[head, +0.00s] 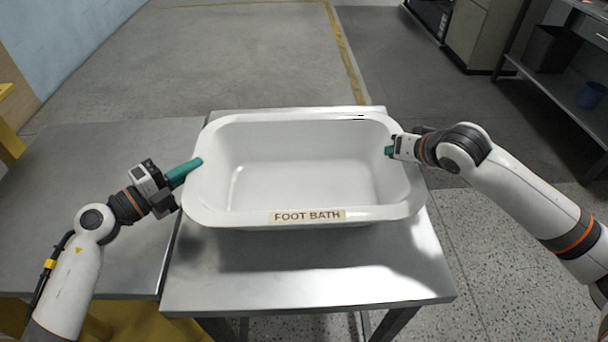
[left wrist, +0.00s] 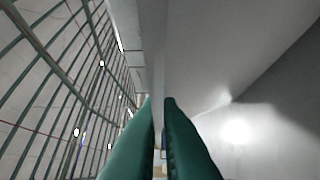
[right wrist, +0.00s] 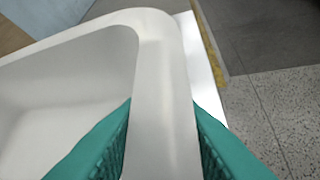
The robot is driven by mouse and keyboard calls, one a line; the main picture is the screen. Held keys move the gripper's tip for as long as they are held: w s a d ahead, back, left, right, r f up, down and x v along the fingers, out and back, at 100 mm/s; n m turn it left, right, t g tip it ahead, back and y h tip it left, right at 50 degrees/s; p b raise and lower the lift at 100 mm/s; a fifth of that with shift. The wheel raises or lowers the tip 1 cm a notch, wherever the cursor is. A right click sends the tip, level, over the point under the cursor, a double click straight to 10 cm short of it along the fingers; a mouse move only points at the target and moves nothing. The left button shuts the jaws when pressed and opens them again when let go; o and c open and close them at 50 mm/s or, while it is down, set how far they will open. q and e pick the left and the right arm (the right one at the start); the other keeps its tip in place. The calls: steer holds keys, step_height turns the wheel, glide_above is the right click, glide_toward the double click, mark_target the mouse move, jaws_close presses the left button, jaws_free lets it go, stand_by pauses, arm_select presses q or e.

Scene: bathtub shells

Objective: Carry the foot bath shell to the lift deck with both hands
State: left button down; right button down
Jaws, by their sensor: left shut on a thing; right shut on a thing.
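The white foot bath shell (head: 300,217), labelled FOOT BATH at its front, is upright and empty over a grey metal table (head: 310,280). I cannot tell whether it touches the tabletop. My left gripper (head: 194,166) is shut on its left rim; the left wrist view shows the green fingers (left wrist: 160,105) close together beside the pale shell wall (left wrist: 200,50). My right gripper (head: 389,151) is shut on its right rim; in the right wrist view the fingers (right wrist: 163,125) straddle the rim (right wrist: 160,70). A grey deck with yellow parts beneath, apparently the lift deck (head: 70,200), adjoins at left.
The deck's top is bare, with a narrow seam between it and the table. A yellow post (head: 10,130) stands at the far left. Open floor lies behind.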

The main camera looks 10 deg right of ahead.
arm_select(q)
steer(key=shift+r, duration=0.2)
arm_select(e)
steer(key=shift+w+r, duration=0.1)
steer(key=shift+r, duration=0.2)
